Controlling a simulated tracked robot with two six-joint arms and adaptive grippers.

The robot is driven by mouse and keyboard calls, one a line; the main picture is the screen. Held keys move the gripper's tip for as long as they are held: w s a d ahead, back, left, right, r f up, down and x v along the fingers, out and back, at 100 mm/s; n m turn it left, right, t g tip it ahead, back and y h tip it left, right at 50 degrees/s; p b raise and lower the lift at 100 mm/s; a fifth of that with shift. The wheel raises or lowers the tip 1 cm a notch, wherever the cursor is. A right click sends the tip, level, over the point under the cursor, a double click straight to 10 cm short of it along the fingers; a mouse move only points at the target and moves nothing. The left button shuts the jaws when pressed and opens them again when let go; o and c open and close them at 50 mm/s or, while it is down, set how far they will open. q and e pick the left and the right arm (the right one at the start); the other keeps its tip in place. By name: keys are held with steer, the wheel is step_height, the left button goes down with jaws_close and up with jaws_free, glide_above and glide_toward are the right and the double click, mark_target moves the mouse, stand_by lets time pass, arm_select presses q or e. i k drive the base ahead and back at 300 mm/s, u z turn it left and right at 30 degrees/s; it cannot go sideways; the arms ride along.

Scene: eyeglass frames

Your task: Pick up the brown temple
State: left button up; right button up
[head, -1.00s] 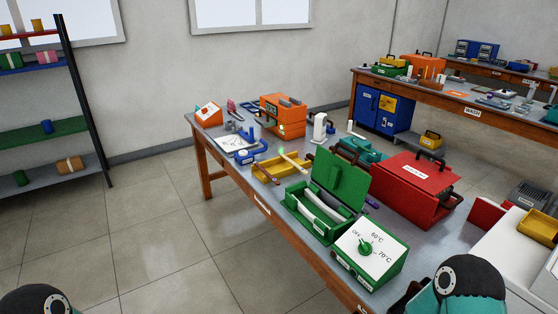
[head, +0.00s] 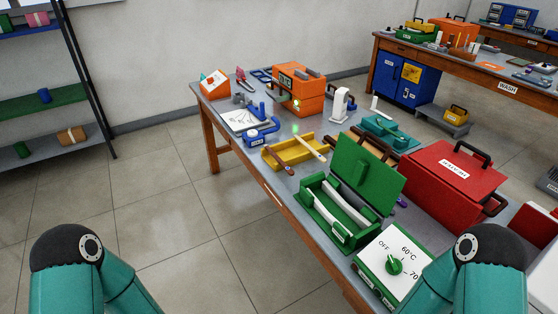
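A slim brown piece (head: 278,161), which looks like the brown temple, lies along the left end of the shallow yellow tray (head: 298,158) on the near workbench. I cannot tell whether it rests in the tray or on its rim. A pale stick-like piece (head: 312,147) lies across the tray's right part. Only teal and black links of my two arms show, at the lower left and lower right. Both grippers are outside the view.
An open green box (head: 318,216) with pale pieces inside, a green temperature dial box (head: 380,276) and a red toolbox (head: 420,190) crowd the workbench's near right part. An orange toolbox (head: 312,103) stands behind the tray. The floor (head: 180,200) left of the bench is clear.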

mark_target(267, 148)
steer(key=k, duration=0.5)
steer(key=u, duration=0.6)
steer(key=i, duration=2.15)
steer(key=z, duration=0.4)
